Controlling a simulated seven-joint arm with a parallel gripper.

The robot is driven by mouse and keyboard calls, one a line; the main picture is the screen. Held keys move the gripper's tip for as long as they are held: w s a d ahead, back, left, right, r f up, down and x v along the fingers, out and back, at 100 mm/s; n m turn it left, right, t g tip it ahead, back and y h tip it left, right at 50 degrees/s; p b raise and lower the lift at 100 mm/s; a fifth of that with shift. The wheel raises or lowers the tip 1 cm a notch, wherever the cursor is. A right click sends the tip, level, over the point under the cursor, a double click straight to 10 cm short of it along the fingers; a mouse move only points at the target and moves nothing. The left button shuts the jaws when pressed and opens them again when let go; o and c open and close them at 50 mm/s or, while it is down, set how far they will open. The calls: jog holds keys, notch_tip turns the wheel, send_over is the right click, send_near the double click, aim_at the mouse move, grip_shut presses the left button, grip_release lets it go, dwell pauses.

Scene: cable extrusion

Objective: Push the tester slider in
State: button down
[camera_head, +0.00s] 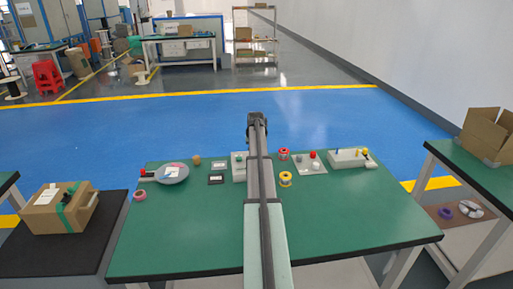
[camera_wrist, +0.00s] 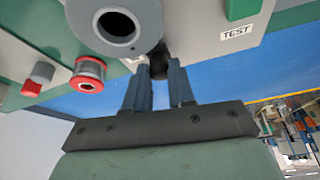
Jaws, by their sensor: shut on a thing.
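In the head view, the box just left of my arm (camera_head: 238,167) seems to be the tester, partly hidden by the arm. A dark knob (camera_wrist: 157,60), apparently the slider's, sits at the tester's edge beside a grey round part (camera_wrist: 117,26) with a dark hole. My gripper (camera_wrist: 158,75) has its two fingers on either side of this knob and is shut on it. The fingertips are hidden in the head view, and how far the slider is out cannot be told.
The green table (camera_head: 350,220) has a clear front. A red spool (camera_head: 284,154), a yellow spool (camera_head: 285,179), a button plate (camera_head: 311,163) and a pale device (camera_head: 347,158) stand right of my arm. A grey round pan-like thing (camera_head: 173,173) and dark squares (camera_head: 216,179) lie left.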

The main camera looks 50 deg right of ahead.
jog(key=c, duration=1.3)
grip_release()
jog(key=shift+s+a, duration=0.25)
jog(key=o, duration=0.4)
jog(key=shift+w+d, duration=0.1)
jog(key=shift+c, duration=0.2)
jog(key=v, duration=1.4)
